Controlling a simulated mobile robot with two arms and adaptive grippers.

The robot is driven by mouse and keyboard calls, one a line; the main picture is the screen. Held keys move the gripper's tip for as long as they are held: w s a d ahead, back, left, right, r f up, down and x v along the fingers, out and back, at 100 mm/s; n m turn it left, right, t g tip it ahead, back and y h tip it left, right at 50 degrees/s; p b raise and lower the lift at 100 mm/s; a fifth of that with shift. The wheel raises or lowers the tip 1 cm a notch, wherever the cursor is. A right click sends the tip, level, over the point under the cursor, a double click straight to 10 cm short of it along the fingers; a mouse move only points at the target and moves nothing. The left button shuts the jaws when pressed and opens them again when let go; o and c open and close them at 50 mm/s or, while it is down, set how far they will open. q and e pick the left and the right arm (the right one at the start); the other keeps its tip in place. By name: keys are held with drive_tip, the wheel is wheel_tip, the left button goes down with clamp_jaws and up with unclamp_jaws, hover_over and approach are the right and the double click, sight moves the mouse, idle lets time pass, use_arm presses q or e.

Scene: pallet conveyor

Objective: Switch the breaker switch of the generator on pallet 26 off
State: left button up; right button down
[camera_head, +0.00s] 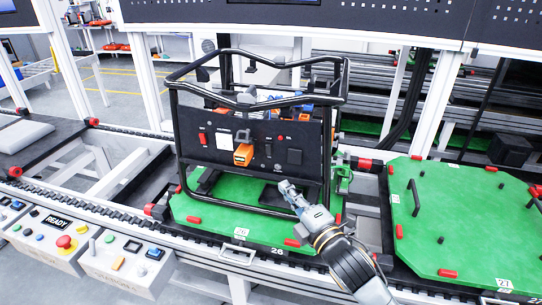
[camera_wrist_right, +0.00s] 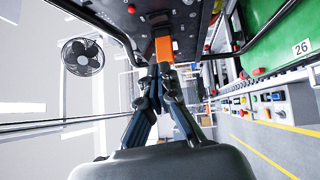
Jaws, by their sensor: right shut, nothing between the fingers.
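The generator (camera_head: 255,130) has a black tubular frame and a dark front panel, and stands on green pallet 26 (camera_head: 215,215). Its panel carries a red switch (camera_head: 202,138), a white label, an orange block (camera_head: 243,155) with a black part above it, a small dark switch (camera_head: 268,150) and a socket (camera_head: 294,157). I cannot tell for sure which is the breaker switch. My right gripper (camera_head: 286,187) is shut and empty, in front of the panel's lower right. In the right wrist view its fingertips (camera_wrist_right: 163,70) point toward the orange block (camera_wrist_right: 163,48). My left gripper is out of view.
Green pallet 27 (camera_head: 460,225) lies to the right on the conveyor (camera_head: 110,208). Control boxes with buttons (camera_head: 125,258) stand at the front left. Frame bars (camera_head: 178,135) surround the panel. A fan (camera_wrist_right: 82,57) shows in the right wrist view.

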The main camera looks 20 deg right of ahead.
drive_tip(key=p, duration=0.3)
approach(267, 147)
drive_tip(key=w+a, duration=0.3)
drive_tip(key=a, duration=0.1)
drive_tip(key=shift+w+d+p, duration=0.3)
drive_tip(key=shift+w+d, duration=0.3)
drive_tip(key=shift+w, duration=0.2)
drive_tip(key=shift+w+d+p, duration=0.3)
drive_tip(key=shift+w+d, duration=0.25)
drive_tip(key=shift+w, duration=0.25)
drive_tip(key=shift+r, duration=0.1)
drive_tip(key=p, duration=0.1)
drive_tip(key=r+p, duration=0.1)
drive_tip(key=shift+w+d+r+m+g+p, duration=0.15)
drive_tip(key=shift+w+d+m+g+p, duration=0.15)
drive_tip(key=shift+m+g+p, duration=0.1)
drive_tip(key=shift+s+a+f+b, duration=0.15)
drive_tip(key=shift+f+b, duration=0.15)
drive_tip(key=shift+b, duration=0.15)
